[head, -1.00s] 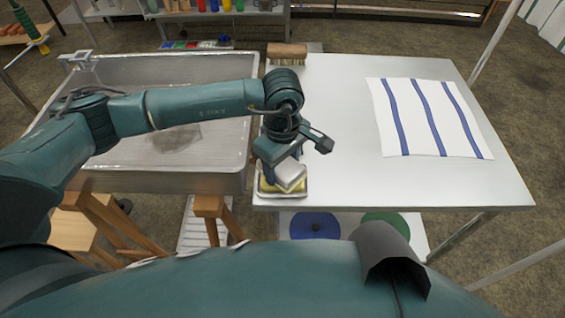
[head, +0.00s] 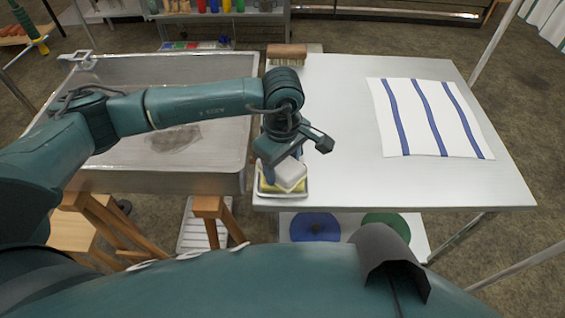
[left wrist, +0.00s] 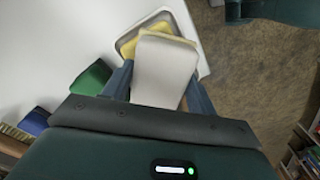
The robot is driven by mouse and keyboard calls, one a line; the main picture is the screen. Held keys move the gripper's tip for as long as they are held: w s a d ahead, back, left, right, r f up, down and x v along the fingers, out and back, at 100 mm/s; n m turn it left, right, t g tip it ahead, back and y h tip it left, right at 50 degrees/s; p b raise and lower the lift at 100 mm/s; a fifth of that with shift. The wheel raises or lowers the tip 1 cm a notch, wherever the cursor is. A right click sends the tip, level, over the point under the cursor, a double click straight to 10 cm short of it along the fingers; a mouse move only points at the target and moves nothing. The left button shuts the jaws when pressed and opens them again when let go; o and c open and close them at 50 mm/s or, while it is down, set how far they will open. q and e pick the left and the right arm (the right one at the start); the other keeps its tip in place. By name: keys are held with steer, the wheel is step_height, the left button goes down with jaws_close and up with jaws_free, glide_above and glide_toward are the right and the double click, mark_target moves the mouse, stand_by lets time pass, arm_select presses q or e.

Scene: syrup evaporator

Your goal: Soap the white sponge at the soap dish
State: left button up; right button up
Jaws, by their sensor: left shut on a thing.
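The white sponge (head: 291,174) is held by my left gripper (head: 283,168) right over the soap dish (head: 290,195), a small metal tray at the near left corner of the table. Yellow soap (head: 266,186) shows under and around the sponge. In the left wrist view the sponge (left wrist: 165,68) sits between the two fingers (left wrist: 160,92) and overlaps the yellow soap (left wrist: 160,27) in the dish (left wrist: 123,46). The sponge looks to be on or just above the soap; contact is hidden. My right gripper is out of view.
A wooden brush (head: 287,52) stands at the table's far left corner. A green block (left wrist: 90,77) and a blue block (left wrist: 36,121) lie near the gripper. A metal basin (head: 210,180) adjoins on the left. A blue-striped white cloth (head: 428,118) lies on the right; mid-table is clear.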

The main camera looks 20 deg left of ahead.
mark_target(283, 164)
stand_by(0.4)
arm_select(q)
steer(key=shift+r+p, duration=0.3)
steer(key=shift+r, duration=0.1)
steer(key=shift+r+p, duration=1.35)
steer(key=shift+r, duration=1.8)
steer(key=shift+a, duration=0.1)
